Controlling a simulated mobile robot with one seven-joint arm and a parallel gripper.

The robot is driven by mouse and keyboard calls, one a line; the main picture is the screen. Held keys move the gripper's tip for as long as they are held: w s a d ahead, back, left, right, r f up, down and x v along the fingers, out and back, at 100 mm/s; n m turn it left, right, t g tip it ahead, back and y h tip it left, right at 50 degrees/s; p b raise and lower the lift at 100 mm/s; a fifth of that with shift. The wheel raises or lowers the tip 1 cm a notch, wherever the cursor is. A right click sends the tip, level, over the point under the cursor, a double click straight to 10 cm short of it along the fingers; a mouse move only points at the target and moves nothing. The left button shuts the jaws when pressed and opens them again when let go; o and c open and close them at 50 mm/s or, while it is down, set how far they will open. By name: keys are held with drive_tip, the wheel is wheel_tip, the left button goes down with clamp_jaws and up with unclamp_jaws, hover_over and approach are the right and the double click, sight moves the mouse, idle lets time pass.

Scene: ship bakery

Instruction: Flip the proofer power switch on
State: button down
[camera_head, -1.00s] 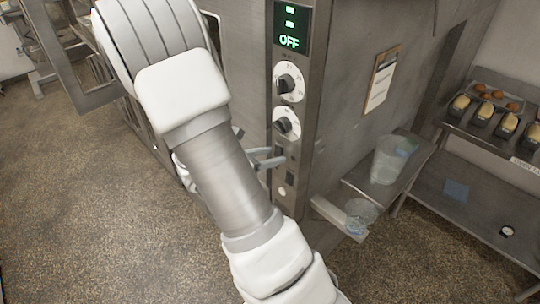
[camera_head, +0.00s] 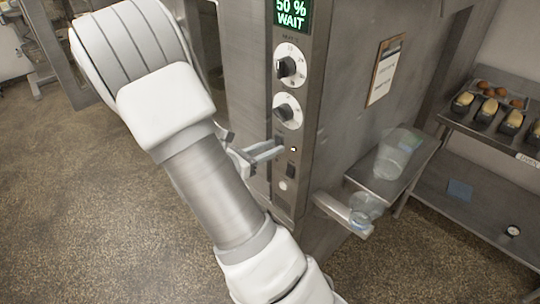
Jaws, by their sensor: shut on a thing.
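The proofer (camera_head: 345,75) is a tall steel cabinet with a narrow control panel on its front edge. Its green display (camera_head: 291,14) reads "50 % WAIT". The power switch (camera_head: 280,140) is on the panel below two knobs, mostly hidden by my fingers. A small light (camera_head: 292,149) glows beside it. My gripper (camera_head: 270,151) reaches the panel from the left, its fingers shut at the switch. My arm hides part of the gripper.
The upper knob (camera_head: 290,67) and lower knob (camera_head: 287,110) are just above my fingers. A rack (camera_head: 485,150) holds loaf tins.

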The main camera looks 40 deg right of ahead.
idle(0.3)
drive_tip(key=c, duration=0.6)
unclamp_jaws()
drive_tip(key=shift+c, duration=0.2)
drive_tip(key=s+a+r+b, duration=0.1)
drive_tip(key=a+r+b, duration=0.1)
drive_tip(key=a, duration=1.5)
drive_tip(key=shift+s+a, duration=0.15)
drive_tip(key=shift+s, duration=0.05)
drive_tip(key=shift+r, duration=0.15)
